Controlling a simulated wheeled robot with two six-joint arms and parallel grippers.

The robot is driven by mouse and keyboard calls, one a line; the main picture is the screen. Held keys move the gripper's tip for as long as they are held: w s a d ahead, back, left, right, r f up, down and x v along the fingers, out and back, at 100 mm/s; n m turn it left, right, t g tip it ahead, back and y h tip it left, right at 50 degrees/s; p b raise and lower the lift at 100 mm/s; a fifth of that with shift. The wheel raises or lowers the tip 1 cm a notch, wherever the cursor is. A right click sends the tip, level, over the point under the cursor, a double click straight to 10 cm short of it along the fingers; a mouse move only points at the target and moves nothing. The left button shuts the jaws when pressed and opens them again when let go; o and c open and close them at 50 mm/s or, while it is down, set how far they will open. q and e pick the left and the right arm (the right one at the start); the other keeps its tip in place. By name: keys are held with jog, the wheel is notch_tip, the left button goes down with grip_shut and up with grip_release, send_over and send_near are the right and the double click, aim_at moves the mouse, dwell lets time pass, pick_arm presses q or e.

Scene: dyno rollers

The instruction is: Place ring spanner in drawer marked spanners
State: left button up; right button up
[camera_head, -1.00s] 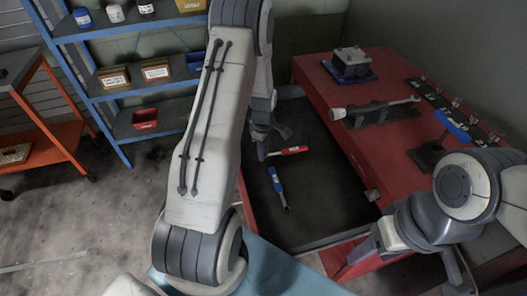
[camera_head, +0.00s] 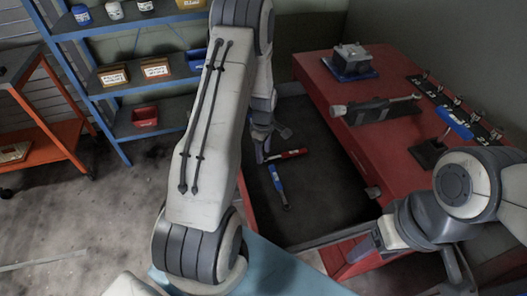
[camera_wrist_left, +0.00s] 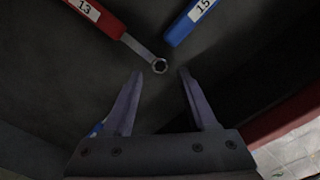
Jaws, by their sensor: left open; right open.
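A red-handled ring spanner (camera_head: 290,154), labelled 13, lies in the open drawer (camera_head: 325,205); in the left wrist view its handle (camera_wrist_left: 100,17) is at the upper left and its ring end points to the middle. A blue-handled tool (camera_head: 278,182), labelled 15 in the left wrist view (camera_wrist_left: 190,20), lies beside it. My left gripper (camera_head: 270,143) is open and empty over the drawer, its fingertips (camera_wrist_left: 160,74) on either side of the view below the red spanner's ring end. My right gripper (camera_head: 455,272) is open, partly cut off at the lower right. No drawer marking is legible.
A blue shelf with bins (camera_head: 145,116) and an orange cart (camera_head: 50,130) stand at left.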

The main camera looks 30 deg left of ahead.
pick_arm(q)
notch_tip(320, 180, up, 12)
jog(key=r, duration=0.1)
jog(key=s+d+r+m, duration=0.1)
jog(key=d+r+m, duration=0.25)
jog(key=d, duration=0.25)
jog(key=s+d+r+m, duration=0.2)
jog(key=d+m, duration=0.2)
jog(key=d, duration=0.3)
jog(key=s+d+r+m, duration=0.2)
jog(key=s+d+m, duration=0.5)
jog(key=s+m, duration=0.2)
jog(key=s+d+r+m+h, duration=0.1)
jog(key=s+d+r+m, duration=0.2)
jog(key=s+d+m, duration=0.5)
jog(key=s+m, duration=0.2)
jog(key=s, duration=0.3)
jog(key=shift+s+r, duration=0.25)
jog(key=shift+r, duration=0.1)
jog(key=shift+a, duration=0.1)
